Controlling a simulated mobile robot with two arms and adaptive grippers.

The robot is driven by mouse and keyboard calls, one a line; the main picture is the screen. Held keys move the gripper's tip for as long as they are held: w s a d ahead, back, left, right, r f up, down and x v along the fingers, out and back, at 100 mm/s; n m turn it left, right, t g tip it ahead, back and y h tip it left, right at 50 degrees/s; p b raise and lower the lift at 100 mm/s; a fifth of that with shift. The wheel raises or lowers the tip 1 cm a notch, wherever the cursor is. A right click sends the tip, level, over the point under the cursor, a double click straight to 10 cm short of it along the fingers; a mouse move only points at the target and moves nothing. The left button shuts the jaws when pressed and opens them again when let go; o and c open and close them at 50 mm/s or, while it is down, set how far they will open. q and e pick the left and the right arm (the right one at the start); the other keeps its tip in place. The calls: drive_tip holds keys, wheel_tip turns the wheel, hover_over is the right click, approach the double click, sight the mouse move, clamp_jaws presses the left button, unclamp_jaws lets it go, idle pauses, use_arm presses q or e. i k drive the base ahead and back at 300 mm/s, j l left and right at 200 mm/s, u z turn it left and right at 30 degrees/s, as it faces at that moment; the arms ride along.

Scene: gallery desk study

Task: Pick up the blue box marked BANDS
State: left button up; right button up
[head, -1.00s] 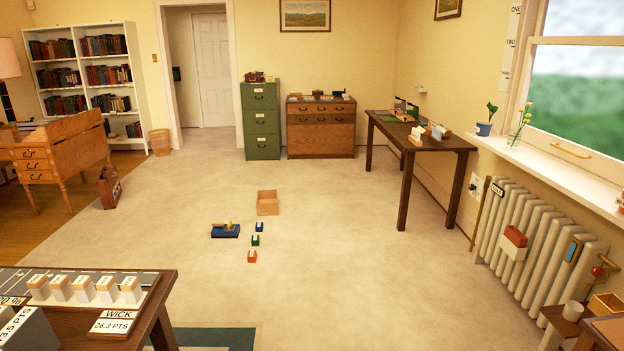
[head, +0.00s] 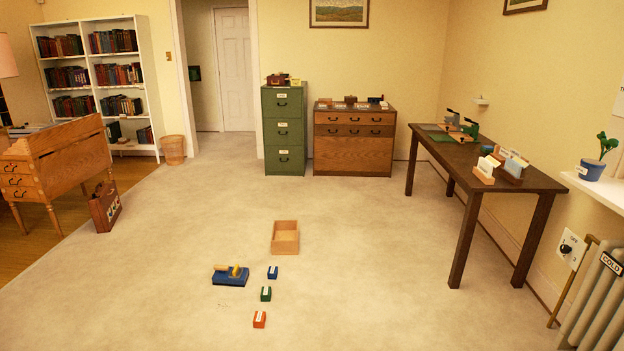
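A small blue box (head: 272,273) with a white label sits on the pale floor in the lower middle of the head view. The label is too small to read, so I cannot tell whether it says BANDS. A green box (head: 266,294) and a red box (head: 259,320), each with a white label, sit nearer in a loose row with it. Neither of my grippers is in view.
A blue flat object with yellow items on it (head: 230,276) lies left of the boxes. An open wooden tray (head: 285,246) lies just behind. A dark table (head: 463,168) stands right, a brown case (head: 105,206) left. The floor around the boxes is mostly clear.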

sight(272, 271)
drive_tip(key=i+j, duration=0.1)
drive_tip(key=i, duration=0.5)
drive_tip(key=i+j+z, duration=0.1)
drive_tip(key=i, duration=0.5)
drive_tip(key=i+j, duration=0.2)
drive_tip(key=i, duration=0.4)
